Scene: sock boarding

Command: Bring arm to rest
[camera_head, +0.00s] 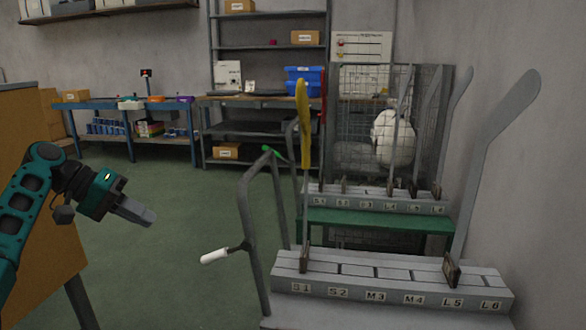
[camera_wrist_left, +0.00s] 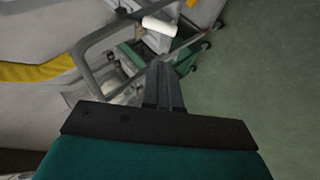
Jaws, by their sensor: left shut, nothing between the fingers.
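My left gripper (camera_head: 147,215) reaches in from the left in the head view. It is shut and empty, over open green floor to the left of the boarding rack (camera_head: 390,292). Its closed fingers also show in the left wrist view (camera_wrist_left: 164,88), with the rack's metal frame and white handle beyond them. A yellow sock (camera_head: 303,120) hangs on the upright board form at the S1 end of the front rack. A bare grey form (camera_head: 490,130) stands at the L5 slot. My right gripper is not in view.
A bent grey rail (camera_head: 252,240) with a white handle (camera_head: 214,256) stands between my left gripper and the rack. A second rack on a green bench (camera_head: 372,219) and a wire cage (camera_head: 350,110) stand behind. An orange-brown panel (camera_head: 25,150) is at left. The middle floor is clear.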

